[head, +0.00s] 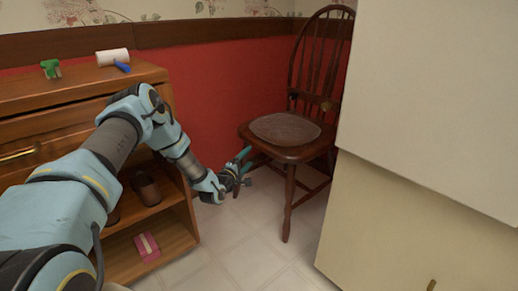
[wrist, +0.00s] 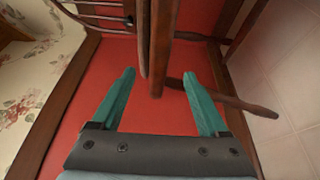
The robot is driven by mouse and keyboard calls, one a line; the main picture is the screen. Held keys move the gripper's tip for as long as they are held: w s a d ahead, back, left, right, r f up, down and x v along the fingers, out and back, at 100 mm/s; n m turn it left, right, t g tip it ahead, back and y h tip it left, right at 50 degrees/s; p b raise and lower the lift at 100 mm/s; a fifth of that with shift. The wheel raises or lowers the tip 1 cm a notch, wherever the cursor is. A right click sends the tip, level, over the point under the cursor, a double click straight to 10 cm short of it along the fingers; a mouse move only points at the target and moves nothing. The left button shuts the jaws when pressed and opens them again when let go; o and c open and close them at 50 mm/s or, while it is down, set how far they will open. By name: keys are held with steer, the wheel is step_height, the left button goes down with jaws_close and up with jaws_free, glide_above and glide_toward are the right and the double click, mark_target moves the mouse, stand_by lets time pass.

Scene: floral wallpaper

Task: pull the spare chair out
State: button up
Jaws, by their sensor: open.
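The spare chair (head: 288,153) is dark brown wood with a spindle back and a round grey-brown seat pad (head: 285,129). It stands upright in the corner, between the red wall and a pale cabinet. My gripper (head: 247,162) is at the left side of the chair, just below the seat edge. Its teal fingers are open in the wrist view (wrist: 159,75). There, a brown wooden part of the chair (wrist: 161,45) appears between and beyond the fingertips, with nothing gripped. I cannot tell whether a finger touches the chair. The chair's right side is partly hidden by the cabinet.
A wooden shelf unit (head: 85,87) stands at the left, with a white roller with a blue handle (head: 113,58) and a green object (head: 50,68) on top. The pale cabinet (head: 420,215) blocks the right. Tiled floor (head: 245,250) is clear in front of the chair.

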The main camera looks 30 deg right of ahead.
mark_target(258, 148)
steer(key=b+x, duration=0.1)
steer(key=x, duration=0.8)
steer(key=shift+b, duration=0.35)
steer(key=shift+c, duration=0.2)
jaws_close()
stand_by(0.6)
